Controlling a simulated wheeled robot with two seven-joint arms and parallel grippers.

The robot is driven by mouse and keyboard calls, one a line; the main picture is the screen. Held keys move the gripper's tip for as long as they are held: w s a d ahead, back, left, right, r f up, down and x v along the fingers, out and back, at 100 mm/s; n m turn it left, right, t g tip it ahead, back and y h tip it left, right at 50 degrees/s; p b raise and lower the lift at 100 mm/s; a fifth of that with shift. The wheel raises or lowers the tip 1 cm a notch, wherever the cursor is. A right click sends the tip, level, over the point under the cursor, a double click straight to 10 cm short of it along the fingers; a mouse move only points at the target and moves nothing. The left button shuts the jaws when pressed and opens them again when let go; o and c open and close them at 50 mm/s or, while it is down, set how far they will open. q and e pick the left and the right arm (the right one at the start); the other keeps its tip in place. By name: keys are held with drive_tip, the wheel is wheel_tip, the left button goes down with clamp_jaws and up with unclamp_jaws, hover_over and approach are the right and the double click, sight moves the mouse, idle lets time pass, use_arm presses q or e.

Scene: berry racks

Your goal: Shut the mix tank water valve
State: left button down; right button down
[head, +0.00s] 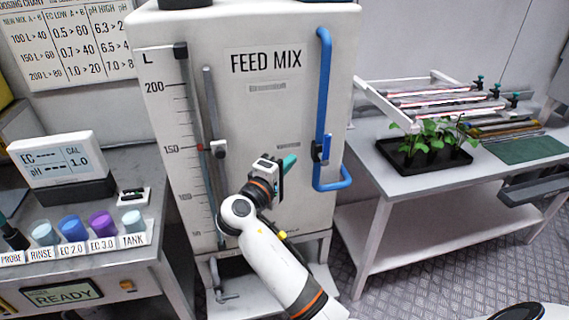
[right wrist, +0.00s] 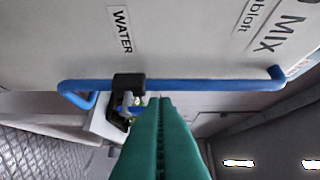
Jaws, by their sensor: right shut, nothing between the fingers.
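The white FEED MIX tank (head: 265,100) stands in the middle of the head view. A blue water pipe (head: 325,80) runs down its right side and bends at the bottom. The water valve (head: 317,152), with a dark body, sits on this pipe; it also shows in the right wrist view (right wrist: 128,84), near the WATER label (right wrist: 121,30). I cannot tell its handle position. My right gripper (head: 291,160) has teal fingers, shut and empty, in front of the tank and left of the valve. In the right wrist view its fingertips (right wrist: 160,102) point toward the pipe, just right of the valve.
A level gauge (head: 175,120) and a grey vertical rod (head: 213,110) run up the tank's left side. A left bench (head: 150,235) holds a meter (head: 62,158) and several cups. A right table (head: 375,170) holds a black plant tray (head: 405,165) and a rack.

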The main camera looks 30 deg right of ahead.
sight(324, 148)
drive_tip(key=d+p, duration=0.1)
drive_tip(key=d, duration=0.2)
drive_tip(key=w+d+p, duration=0.1)
drive_tip(key=d, duration=0.1)
drive_tip(key=w+d+p, duration=0.1)
drive_tip(key=d, duration=0.2)
drive_tip(key=shift+d, duration=0.3)
